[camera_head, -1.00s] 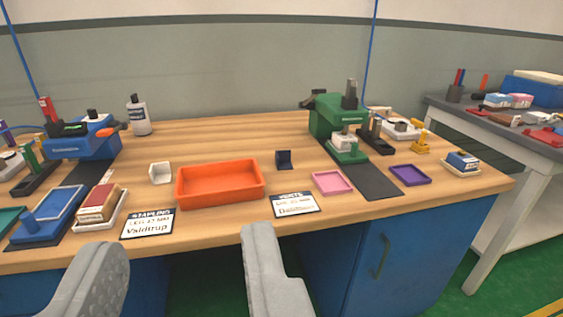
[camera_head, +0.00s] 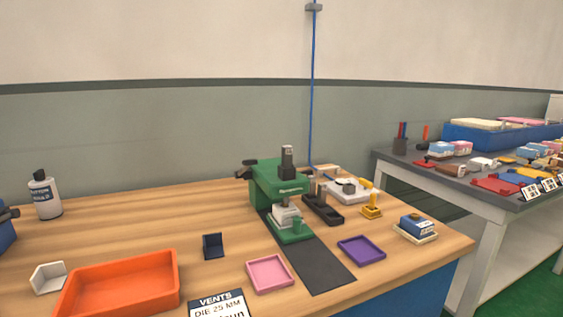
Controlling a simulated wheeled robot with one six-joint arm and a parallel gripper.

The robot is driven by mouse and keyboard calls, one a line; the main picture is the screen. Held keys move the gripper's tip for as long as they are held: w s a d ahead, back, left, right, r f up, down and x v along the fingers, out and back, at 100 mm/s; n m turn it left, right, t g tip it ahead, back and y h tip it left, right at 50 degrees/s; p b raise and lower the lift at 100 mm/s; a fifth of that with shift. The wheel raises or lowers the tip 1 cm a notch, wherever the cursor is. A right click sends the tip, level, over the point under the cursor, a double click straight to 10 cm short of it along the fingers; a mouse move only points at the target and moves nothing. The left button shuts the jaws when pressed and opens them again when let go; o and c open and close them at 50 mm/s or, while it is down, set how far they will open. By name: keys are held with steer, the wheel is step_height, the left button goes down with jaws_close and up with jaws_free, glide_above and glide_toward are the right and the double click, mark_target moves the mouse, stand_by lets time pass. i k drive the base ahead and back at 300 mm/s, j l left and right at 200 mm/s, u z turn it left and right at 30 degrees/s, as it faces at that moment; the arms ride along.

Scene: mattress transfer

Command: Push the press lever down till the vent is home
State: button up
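The green press (camera_head: 268,185) stands on the wooden bench, right of centre, with a dark upright post (camera_head: 287,162) on top. A dark handle (camera_head: 247,169), which looks like the lever, sticks out at the press's upper left. A pale grey-white piece (camera_head: 286,216) sits under the press head on the green base; I cannot tell if it is the vent or a die, or how it is seated. A small green peg stands in front of it. My gripper is out of view.
On the bench (camera_head: 140,211) are an orange tray (camera_head: 122,285), a pink tray (camera_head: 269,273), a purple tray (camera_head: 361,249), a dark holder (camera_head: 213,246), a black rack (camera_head: 322,209) and a white bottle (camera_head: 44,194). A crowded grey table (camera_head: 440,178) stands at the right.

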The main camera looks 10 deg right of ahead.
mark_target(247, 163)
steer(key=i+l+u, duration=0.35)
steer(key=l, duration=0.4)
steer(key=i+l+u, duration=0.15)
steer(key=i+l, duration=0.15)
steer(key=l, duration=0.15)
